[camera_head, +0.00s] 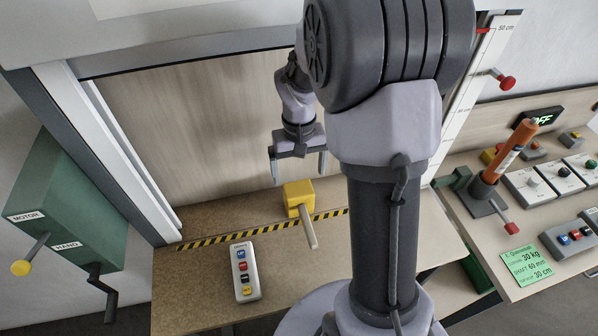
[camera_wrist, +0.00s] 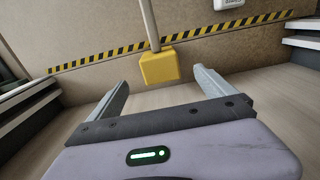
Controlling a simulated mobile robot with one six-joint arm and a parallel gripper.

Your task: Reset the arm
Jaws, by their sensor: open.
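My arm rises in the middle of the head view and hides part of the bench behind it. My gripper (camera_head: 299,164) hangs at the arm's end, fingers pointing down, above the back of the small bench. It is open, with nothing between the fingers. The wrist view also shows the two spread fingers (camera_wrist: 158,90) with empty space between them. A yellow block with a wooden handle, like a mallet (camera_head: 298,196), lies on the bench near the gripper, apart from it. It also shows in the wrist view (camera_wrist: 160,67), beyond the fingers.
A yellow-black striped line (camera_head: 225,237) crosses the bench (camera_head: 185,290). A button pendant (camera_head: 244,272) lies in front of it. A green motor box (camera_head: 65,205) with a hand crank stands left. Right, a table holds control boxes (camera_head: 530,185), an orange tool (camera_head: 508,152) and a green note (camera_head: 525,263).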

